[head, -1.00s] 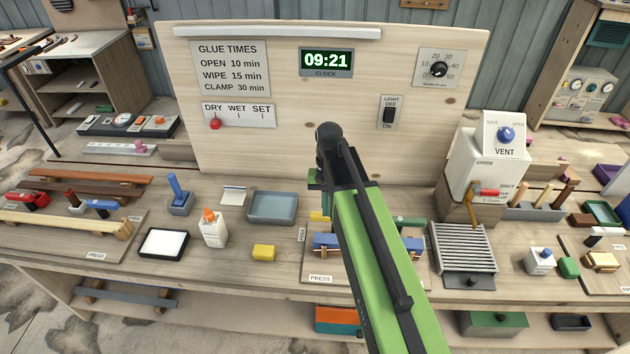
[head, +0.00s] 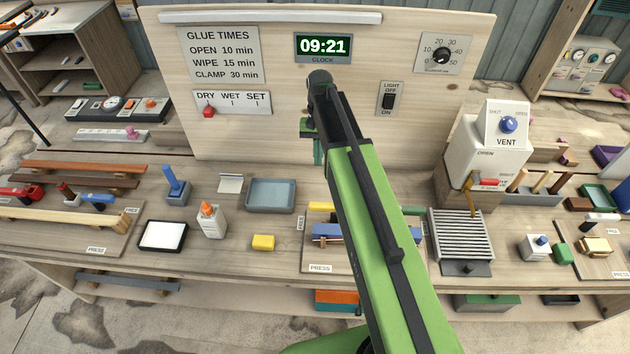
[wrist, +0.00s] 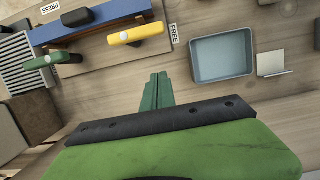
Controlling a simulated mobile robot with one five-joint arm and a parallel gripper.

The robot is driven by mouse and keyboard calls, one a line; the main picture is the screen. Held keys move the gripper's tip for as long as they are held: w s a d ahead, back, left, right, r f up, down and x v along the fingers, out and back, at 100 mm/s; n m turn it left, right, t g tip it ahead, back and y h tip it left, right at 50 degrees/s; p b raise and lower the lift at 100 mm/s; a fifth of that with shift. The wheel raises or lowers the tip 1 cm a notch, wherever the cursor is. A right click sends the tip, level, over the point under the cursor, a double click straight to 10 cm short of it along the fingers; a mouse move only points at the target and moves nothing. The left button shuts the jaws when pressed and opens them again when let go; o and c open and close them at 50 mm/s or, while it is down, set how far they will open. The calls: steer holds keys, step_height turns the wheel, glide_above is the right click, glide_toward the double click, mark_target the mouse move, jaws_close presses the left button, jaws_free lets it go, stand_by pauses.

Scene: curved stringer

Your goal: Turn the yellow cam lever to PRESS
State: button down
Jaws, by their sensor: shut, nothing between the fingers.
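The yellow cam lever (wrist: 137,33) shows in the wrist view beside a blue bar (wrist: 88,22). Its end points towards the FREE label (wrist: 174,33). The PRESS label (wrist: 57,7) is at the far side of the same board. In the head view a short part of the yellow lever (head: 321,206) shows left of my arm, and the arm hides part of the blue bar (head: 326,231). My gripper (wrist: 157,92) is shut and empty, its green fingers apart from the lever. In the head view my gripper (head: 317,152) is in front of the upright panel, above the bench.
A green lever (wrist: 52,60) sits at the other end of the bar, near a slatted grey grille (head: 462,236). A blue-grey tray (wrist: 222,57) stands beyond the FREE label. A yellow block (head: 263,242) and a glue bottle (head: 211,220) stand left of the board.

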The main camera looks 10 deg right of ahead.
mark_target(328, 207)
steer(key=s+a+f+b, duration=0.1)
steer(key=s+f+b, duration=0.5)
steer(key=f+b, duration=0.3)
steer(key=shift+a+f, duration=0.25)
steer(key=shift+a, duration=0.15)
